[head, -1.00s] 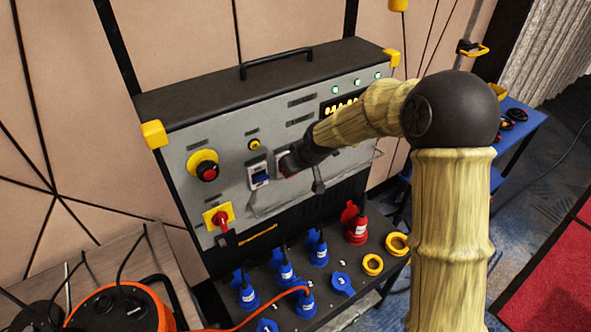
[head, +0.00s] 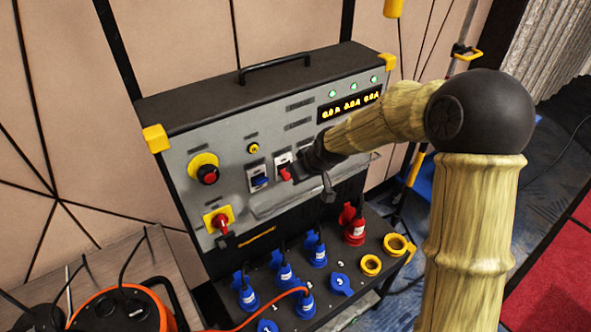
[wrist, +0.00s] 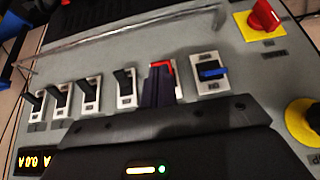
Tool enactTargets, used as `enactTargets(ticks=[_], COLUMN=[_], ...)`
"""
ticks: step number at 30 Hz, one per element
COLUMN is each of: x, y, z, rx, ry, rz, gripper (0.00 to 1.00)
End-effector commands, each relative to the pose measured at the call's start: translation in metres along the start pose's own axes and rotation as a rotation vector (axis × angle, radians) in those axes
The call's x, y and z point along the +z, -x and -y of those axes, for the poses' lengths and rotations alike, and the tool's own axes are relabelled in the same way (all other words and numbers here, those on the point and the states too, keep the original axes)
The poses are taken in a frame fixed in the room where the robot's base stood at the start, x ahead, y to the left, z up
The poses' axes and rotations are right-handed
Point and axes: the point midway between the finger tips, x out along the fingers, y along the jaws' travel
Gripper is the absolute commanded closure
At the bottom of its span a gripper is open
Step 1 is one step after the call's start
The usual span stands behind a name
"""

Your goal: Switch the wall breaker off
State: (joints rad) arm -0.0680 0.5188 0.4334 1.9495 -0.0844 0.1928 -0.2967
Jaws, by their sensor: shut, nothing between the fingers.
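The grey breaker panel (head: 232,205) faces me. It carries a white breaker with a red lever (head: 285,173), and beside it on the left a breaker with a blue lever (head: 260,181). My gripper (head: 296,174) is shut and empty, just right of the red lever. In the wrist view, my gripper (wrist: 158,86) points at the red-lever breaker (wrist: 163,65) and partly covers it; I cannot tell whether they touch. The blue lever (wrist: 214,73) is clear there. Several black-lever breakers (wrist: 125,82) stand in the same row. The labels are too small to read.
A red rotary switch (head: 221,222) and a red stop button (head: 208,174) are at the panel's left. A metal guard bar (wrist: 130,32) runs along the breaker row. Blue plugs (head: 248,297) and a red plug (head: 355,230) stand below. An orange cable reel (head: 120,308) is at lower left.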

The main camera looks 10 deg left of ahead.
Motion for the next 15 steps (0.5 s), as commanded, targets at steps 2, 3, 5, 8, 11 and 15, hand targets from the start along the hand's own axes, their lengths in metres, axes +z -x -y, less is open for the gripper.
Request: enactTargets(ticks=[2, 3, 5, 8, 11, 15], x=[0.006, 0.01, 0.014, 0.019, 0.022, 0.023], y=[0.013, 0.018, 0.024, 0.029, 0.031, 0.03], z=[-0.001, 0.0, 0.0, 0.002, 0.002, 0.002], rx=[-0.002, -0.003, -0.005, -0.008, -0.009, -0.01], ry=[0.001, 0.003, 0.007, 0.011, 0.013, 0.015], rz=[0.0, 0.001, 0.001, 0.0, 0.001, 0.0], gripper=[1.0, 1.0, 1.0, 1.0, 1.0, 1.0])
